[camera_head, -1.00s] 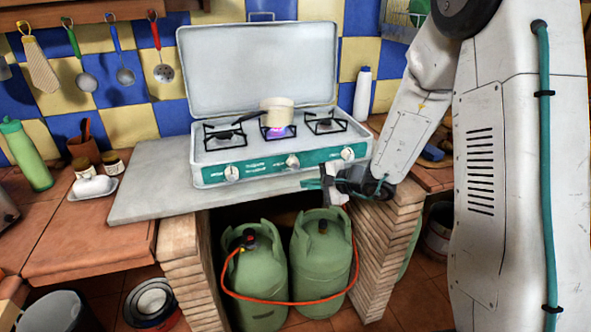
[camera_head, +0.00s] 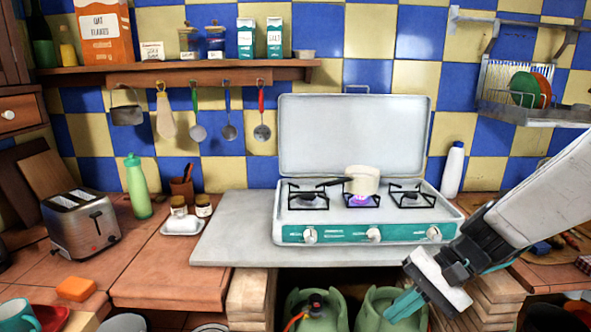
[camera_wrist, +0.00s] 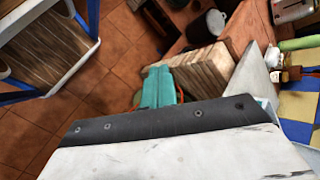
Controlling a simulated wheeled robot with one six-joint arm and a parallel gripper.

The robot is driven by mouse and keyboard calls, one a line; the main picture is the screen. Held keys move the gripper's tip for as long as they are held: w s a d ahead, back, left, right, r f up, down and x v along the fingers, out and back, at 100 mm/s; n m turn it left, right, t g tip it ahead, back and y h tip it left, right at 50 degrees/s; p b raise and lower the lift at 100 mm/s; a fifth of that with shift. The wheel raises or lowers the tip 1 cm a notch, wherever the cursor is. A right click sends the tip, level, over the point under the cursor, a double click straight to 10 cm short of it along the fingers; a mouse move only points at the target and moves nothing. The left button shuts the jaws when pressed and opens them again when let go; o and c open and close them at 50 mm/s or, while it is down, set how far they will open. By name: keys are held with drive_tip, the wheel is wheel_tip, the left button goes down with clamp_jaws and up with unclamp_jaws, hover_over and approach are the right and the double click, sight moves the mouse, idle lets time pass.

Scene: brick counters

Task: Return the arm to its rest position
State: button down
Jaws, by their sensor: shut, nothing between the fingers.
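My gripper (camera_head: 404,306) is at the lower right of the head view, in front of the counter and below the stove's right side. Its teal fingers are together with nothing between them, and they also show in the wrist view (camera_wrist: 160,88). My white arm reaches in from the right edge. The white stove (camera_head: 290,219) with a teal front stands on a pale slab, its lid raised. A cream pan (camera_head: 362,180) sits on the middle burner over a purple-blue flame. My gripper is apart from the pan.
Green gas cylinders (camera_head: 318,318) stand below the slab, close behind my gripper. A brick pillar (camera_head: 493,292) is right beside it. A toaster (camera_head: 78,226) and a green bottle (camera_head: 138,187) are at left. In the wrist view, a wooden shelf unit (camera_wrist: 42,45) stands across the tiled floor.

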drive_tip(key=s+d+r+n+t+h, duration=0.1)
drive_tip(key=s+d+r+n+h, duration=0.1)
drive_tip(key=s+d+r+h, duration=0.2)
drive_tip(key=s+d+r+n+t+h, duration=0.1)
drive_tip(key=s+d+r+n+h, duration=0.2)
drive_tip(key=s+r, duration=0.3)
drive_tip(key=shift+s+d+h, duration=0.6)
drive_tip(key=shift+s+h, duration=0.3)
drive_tip(key=shift+s, duration=1.15)
